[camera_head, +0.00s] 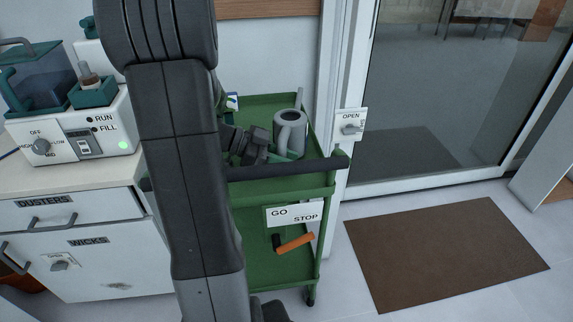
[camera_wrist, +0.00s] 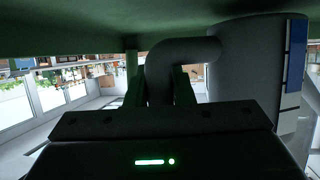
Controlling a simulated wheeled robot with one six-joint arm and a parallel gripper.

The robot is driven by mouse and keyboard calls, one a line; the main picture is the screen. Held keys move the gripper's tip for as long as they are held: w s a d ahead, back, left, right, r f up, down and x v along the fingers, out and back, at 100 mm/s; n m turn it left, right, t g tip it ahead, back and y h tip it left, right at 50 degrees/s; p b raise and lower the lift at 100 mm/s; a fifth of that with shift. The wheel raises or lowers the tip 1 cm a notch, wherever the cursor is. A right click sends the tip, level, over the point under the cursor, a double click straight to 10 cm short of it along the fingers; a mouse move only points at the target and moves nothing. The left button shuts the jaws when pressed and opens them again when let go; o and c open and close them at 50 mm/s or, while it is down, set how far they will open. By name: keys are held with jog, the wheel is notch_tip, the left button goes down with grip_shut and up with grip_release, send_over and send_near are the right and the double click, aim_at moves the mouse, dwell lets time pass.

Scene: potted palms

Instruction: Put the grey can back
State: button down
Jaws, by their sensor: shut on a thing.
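The grey can (camera_head: 297,122) is an open-topped cylinder with a curved handle. It is upright at the green cart's top tray (camera_head: 262,99); I cannot tell whether its base touches the tray. My gripper (camera_head: 273,148) reaches in from the left and is shut on the can's handle. In the wrist view, which looks upside down, the can (camera_wrist: 240,75) fills the right side, and its handle (camera_wrist: 180,50) lies between the fingers of my gripper (camera_wrist: 162,88). My arm hides the cart's left part in the head view.
The cart's front carries a GO/STOP sign (camera_head: 293,213) and an orange lever (camera_head: 296,242). A white machine (camera_head: 75,135) sits on the cabinet (camera_head: 80,240) at left. An OPEN switch (camera_head: 350,125) is beside the glass door (camera_head: 440,90). A brown mat (camera_head: 445,250) lies on clear floor.

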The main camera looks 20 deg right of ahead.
jog(key=shift+f, duration=0.5)
jog(key=shift+f, duration=0.1)
jog(key=c, duration=1.3)
grip_release()
jog(key=shift+f, duration=0.1)
jog(key=shift+o, duration=0.2)
jog(key=p+v, duration=0.3)
jog(key=v, duration=0.9)
jog(key=b+x, duration=0.3)
jog(key=x, duration=0.9)
jog(key=shift+r, duration=0.2)
